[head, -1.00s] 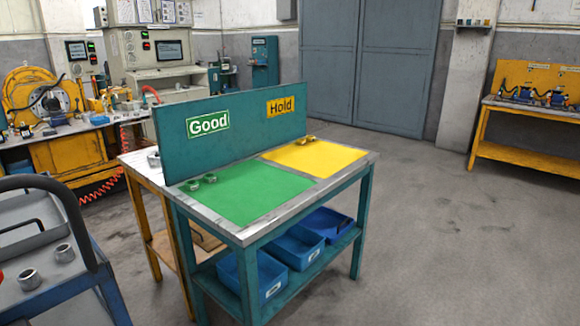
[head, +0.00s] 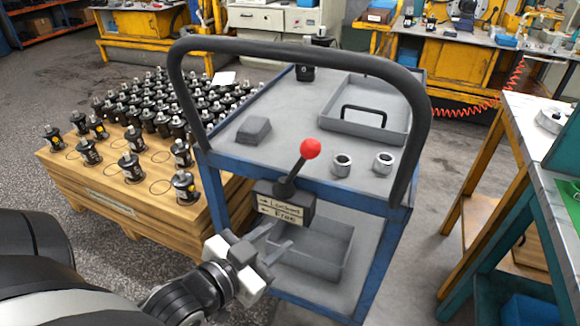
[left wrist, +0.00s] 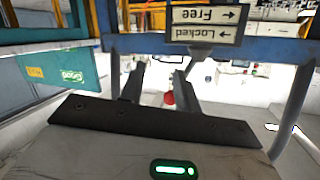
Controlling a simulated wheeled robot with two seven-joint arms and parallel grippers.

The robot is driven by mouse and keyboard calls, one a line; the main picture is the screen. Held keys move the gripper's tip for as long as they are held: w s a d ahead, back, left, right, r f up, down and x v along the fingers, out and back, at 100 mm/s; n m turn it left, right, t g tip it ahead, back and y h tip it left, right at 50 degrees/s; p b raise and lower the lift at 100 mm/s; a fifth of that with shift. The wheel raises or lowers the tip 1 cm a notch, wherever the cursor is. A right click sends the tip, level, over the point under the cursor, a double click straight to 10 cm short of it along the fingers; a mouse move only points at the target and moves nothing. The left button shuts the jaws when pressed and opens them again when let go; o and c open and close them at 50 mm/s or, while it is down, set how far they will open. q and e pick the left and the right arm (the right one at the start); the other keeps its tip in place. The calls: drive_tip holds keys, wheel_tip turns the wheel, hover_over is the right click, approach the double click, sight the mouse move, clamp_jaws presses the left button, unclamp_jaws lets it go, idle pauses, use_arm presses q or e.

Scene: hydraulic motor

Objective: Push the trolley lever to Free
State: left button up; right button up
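The blue trolley (head: 228,168) stands in the middle of the head view under a black push handle (head: 300,50). Its lever has a dark shaft and a red knob (head: 310,148), and leans up to the right. The label plate (head: 280,210) below reads Locked with a right arrow and Free with a left arrow. The plate shows upside down in the left wrist view (left wrist: 205,24), with the red knob (left wrist: 169,98) between the fingers in the picture. My left gripper (head: 279,240) is open and empty, below the plate and apart from the lever. My right gripper is out of view.
The trolley top holds a grey tray (head: 365,118), a grey block (head: 254,130) and two metal rings (head: 342,164). A wooden pallet (head: 130,200) with many black motors stands close on the left. A teal-framed table (head: 500,240) stands at the right, across a floor gap.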

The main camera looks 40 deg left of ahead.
sight(298, 166)
use_arm(q)
drive_tip(key=a+r+m+t+y+b, duration=0.1)
drive_tip(key=a+r+m+t+b, duration=0.1)
drive_tip(key=a+r+t, duration=0.3)
drive_tip(key=w, duration=0.4)
drive_tip(key=w+g, duration=0.1)
drive_tip(key=w, duration=0.3)
drive_tip(key=w+g+b, duration=0.1)
drive_tip(key=w, duration=0.4)
drive_tip(key=shift+w+d+r, duration=0.1)
drive_tip(key=shift+d+r, duration=0.25)
drive_tip(key=shift+r, duration=0.05)
drive_tip(key=shift+w, duration=0.75)
drive_tip(key=shift+c, duration=0.3)
clamp_jaws()
